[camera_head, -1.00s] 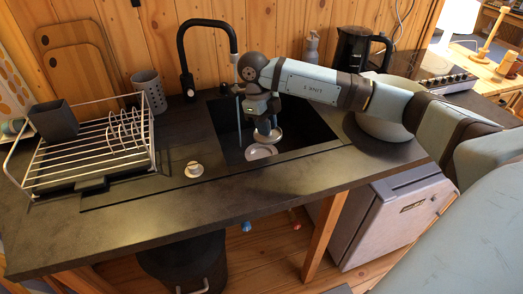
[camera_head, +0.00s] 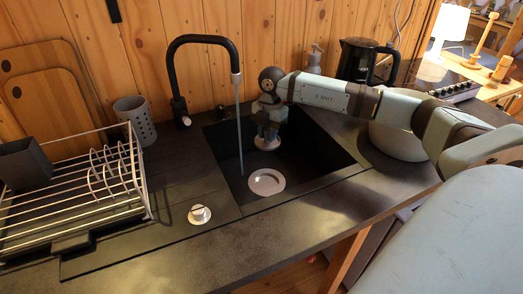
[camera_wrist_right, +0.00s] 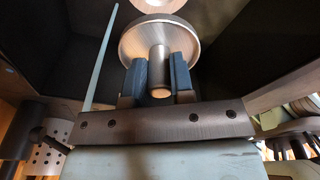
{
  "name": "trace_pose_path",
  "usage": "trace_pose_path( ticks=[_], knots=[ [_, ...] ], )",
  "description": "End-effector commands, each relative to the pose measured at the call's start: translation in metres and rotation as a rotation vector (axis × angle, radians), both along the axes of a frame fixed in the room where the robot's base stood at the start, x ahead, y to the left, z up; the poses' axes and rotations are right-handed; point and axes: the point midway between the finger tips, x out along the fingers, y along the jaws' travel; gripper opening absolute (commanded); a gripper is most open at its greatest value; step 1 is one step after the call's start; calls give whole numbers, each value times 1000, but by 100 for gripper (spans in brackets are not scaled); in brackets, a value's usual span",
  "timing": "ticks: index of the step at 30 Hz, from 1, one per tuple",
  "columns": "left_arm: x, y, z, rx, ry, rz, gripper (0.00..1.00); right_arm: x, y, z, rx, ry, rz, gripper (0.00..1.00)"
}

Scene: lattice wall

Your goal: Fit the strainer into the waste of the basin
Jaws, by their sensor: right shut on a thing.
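The strainer (camera_head: 266,144) is a round metal disc with a knob. My right gripper (camera_head: 268,128) is shut on that knob and holds the strainer inside the basin (camera_head: 311,153). In the right wrist view the knob (camera_wrist_right: 158,72) sits between the blue fingers of my right gripper (camera_wrist_right: 157,62), with the disc (camera_wrist_right: 132,40) beyond. The waste (camera_head: 266,182) is a pale ring in the basin floor, nearer the front than the strainer in the head view. Its edge shows at the top of the right wrist view (camera_wrist_right: 158,5). The strainer is apart from the waste. My left gripper is not in view.
Water runs from the black tap (camera_head: 174,80) in a thin stream (camera_head: 239,125) left of my gripper. A small pale round knobbed piece (camera_head: 199,214) stands on the counter. A dish rack (camera_head: 75,195) is at left; a pale bowl (camera_head: 397,140) stands right of the basin.

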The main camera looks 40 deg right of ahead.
Motion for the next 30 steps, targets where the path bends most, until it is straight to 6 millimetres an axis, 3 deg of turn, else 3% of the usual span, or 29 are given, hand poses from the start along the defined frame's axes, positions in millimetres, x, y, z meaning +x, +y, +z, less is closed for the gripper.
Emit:
trace_pose_path(
  ticks=[6, 15, 23, 30],
  knots=[
    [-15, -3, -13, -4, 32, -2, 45, -1, 1, -58, 1, 5, 2, 0],
    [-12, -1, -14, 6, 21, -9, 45, -1, 1, -130, 0, 3, 1, 0],
    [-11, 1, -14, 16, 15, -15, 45, 0, 0, -150, 0, 2, 3, 0],
    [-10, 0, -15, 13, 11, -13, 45, 0, 1, -184, 0, 3, 2, 0]
  ],
)
